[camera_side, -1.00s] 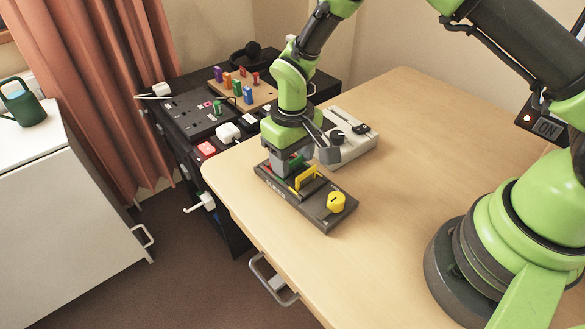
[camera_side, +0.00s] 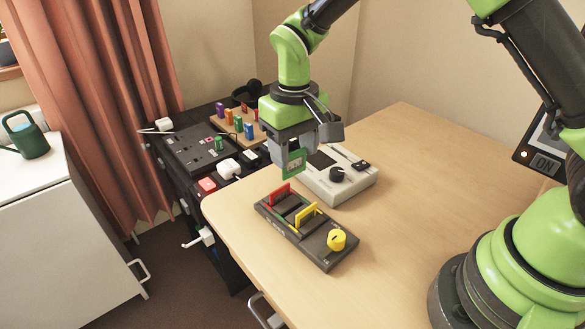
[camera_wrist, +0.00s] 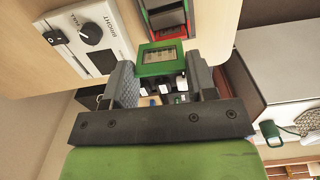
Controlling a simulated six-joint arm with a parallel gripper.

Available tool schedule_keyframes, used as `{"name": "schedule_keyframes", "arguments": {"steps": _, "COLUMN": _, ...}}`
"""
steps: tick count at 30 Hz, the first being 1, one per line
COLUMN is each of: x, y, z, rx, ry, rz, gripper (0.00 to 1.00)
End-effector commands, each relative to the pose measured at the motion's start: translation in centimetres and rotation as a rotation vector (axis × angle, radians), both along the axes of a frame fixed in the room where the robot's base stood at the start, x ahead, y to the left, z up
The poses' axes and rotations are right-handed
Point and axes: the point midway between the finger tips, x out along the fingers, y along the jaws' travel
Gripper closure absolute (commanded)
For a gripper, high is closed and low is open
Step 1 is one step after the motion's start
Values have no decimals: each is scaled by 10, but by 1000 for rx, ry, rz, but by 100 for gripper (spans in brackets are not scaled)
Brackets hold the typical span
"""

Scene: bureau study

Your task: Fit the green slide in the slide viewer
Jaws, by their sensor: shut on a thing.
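The green slide (camera_side: 293,162) is a small square green frame with a pale centre. My gripper (camera_side: 292,157) is shut on it and holds it upright in the air. It also shows between the fingers in the wrist view (camera_wrist: 162,59). A dark slotted holder (camera_side: 318,250) lies below, apart from the slide. A red slide (camera_side: 280,195) and a yellow slide (camera_side: 306,216) stand in it.
The holder has a yellow knob (camera_side: 336,239). Left of the desk, a dark unit (camera_side: 190,145) carries a wooden board with several coloured pegs, plugs and headphones. The desk (camera_side: 420,160) is clear at the back right. A watering can (camera_side: 27,137) stands on the white cabinet.

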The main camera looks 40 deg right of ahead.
Motion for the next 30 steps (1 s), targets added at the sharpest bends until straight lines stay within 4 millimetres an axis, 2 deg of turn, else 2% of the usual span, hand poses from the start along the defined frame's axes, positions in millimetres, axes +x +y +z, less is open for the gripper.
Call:
{"name": "schedule_keyframes", "arguments": {"steps": 5, "x": 27, "y": -48, "z": -1, "rx": -1, "ry": -1, "rz": -423, "gripper": 67}}
{"name": "schedule_keyframes", "arguments": {"steps": 9, "x": 45, "y": -100, "z": -7, "rx": -1, "ry": 0, "rz": -864, "gripper": 67}}
{"name": "schedule_keyframes", "arguments": {"steps": 12, "x": 52, "y": -135, "z": -10, "rx": -1, "ry": -1, "rz": -1148, "gripper": 67}}
{"name": "schedule_keyframes", "arguments": {"steps": 16, "x": 55, "y": -168, "z": -13, "rx": 0, "ry": 0, "rz": -1418, "gripper": 67}}
{"name": "schedule_keyframes", "arguments": {"steps": 21, "x": 55, "y": -187, "z": -17, "rx": -1, "ry": 1, "rz": -1572, "gripper": 67}}
{"name": "schedule_keyframes", "arguments": {"steps": 30, "x": 55, "y": -187, "z": -44, "rx": -1, "ry": 3, "rz": -1583, "gripper": 67}}
